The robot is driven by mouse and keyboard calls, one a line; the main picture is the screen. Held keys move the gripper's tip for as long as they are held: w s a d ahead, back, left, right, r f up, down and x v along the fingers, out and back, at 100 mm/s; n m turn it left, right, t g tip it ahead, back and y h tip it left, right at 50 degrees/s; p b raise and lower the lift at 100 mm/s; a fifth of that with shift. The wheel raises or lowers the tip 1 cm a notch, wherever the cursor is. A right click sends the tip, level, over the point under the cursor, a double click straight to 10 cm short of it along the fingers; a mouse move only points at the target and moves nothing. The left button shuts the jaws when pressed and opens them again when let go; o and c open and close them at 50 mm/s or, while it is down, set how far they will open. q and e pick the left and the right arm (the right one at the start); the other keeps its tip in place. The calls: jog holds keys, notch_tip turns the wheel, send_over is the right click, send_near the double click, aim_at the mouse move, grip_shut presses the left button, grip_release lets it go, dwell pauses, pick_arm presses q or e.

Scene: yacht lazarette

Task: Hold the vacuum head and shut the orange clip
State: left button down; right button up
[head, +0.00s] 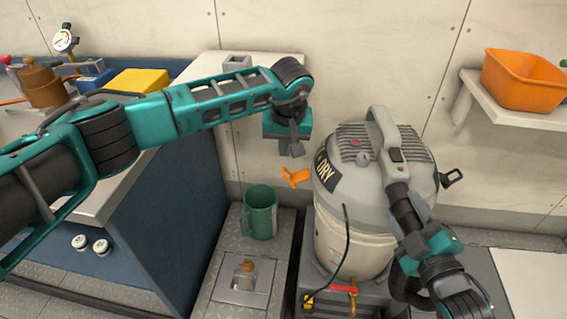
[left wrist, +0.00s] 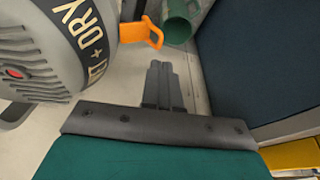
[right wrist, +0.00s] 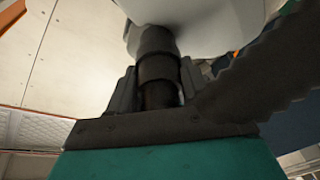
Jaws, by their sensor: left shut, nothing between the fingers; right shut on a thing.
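The vacuum head (head: 350,165) is the grey, ribbed top of a round canister vacuum. Its dark label reads "DRY". The orange clip (head: 295,177) sticks out from the vacuum's left side, swung away from the body. It also shows in the left wrist view (left wrist: 140,33). My left gripper (head: 291,150) is shut and empty, fingers pointing down, just above the clip and apart from it. The clip's hinge is unclear.
A green jug (head: 261,213) stands left of the vacuum, near the blue cabinet (head: 170,190). A black latch (head: 452,178) sticks out on the vacuum's right. A red-handled valve (head: 343,289) sits below. An orange bin (head: 524,82) rests on the right shelf.

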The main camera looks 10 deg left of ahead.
aim_at(283, 171)
pick_arm(q)
jog(key=x, duration=0.7)
jog(key=shift+w+f, duration=0.15)
jog(key=shift+f, duration=0.25)
jog(key=shift+a, duration=0.1)
